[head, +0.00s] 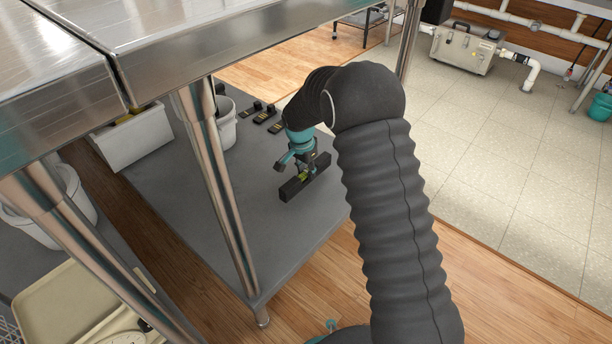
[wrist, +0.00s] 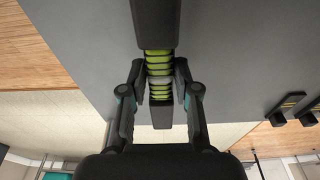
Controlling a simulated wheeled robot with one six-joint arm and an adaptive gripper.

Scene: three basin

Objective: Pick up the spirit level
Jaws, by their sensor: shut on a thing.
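The spirit level is a dark bar with a yellow-green middle. In the head view, the spirit level (head: 292,188) is over the grey lower shelf (head: 250,240) beneath the steel table. My gripper (head: 304,172) is above it and shut on its middle. In the wrist view the spirit level (wrist: 155,22) runs up the picture between the two fingers of my gripper (wrist: 160,88), one finger on each side of the yellow-green part. I cannot tell whether the bar touches the shelf. My arm hides part of the shelf's right side in the head view.
Steel table legs (head: 222,190) stand left of my arm, with the steel tabletop (head: 200,40) above the shelf. Several small dark items (head: 263,116) lie behind the level. A white bucket (head: 226,125) and a white bin (head: 135,142) stand further left. The shelf's front part is clear.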

